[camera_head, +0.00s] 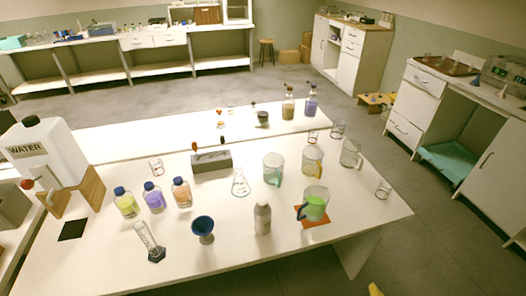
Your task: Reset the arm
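Neither of my grippers shows in the head view, and I can make out no arm over the table. Three capped bottles stand upright in a row at the left of the white table (330,254): a yellow-green bottle (126,205), a purple bottle (154,199) and an orange-brown bottle (182,195). A brown-liquid bottle (288,106) and a purple-liquid bottle (311,104) stand upright at the far end. No gripper touches any of them.
A blue funnel-shaped cup (203,227), a grey bottle (262,219) and a graduated cylinder (147,238) stand near the front. A green-liquid beaker (315,205) stands on an orange mat. A large water container (45,152) is at left. The table's front right is bare.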

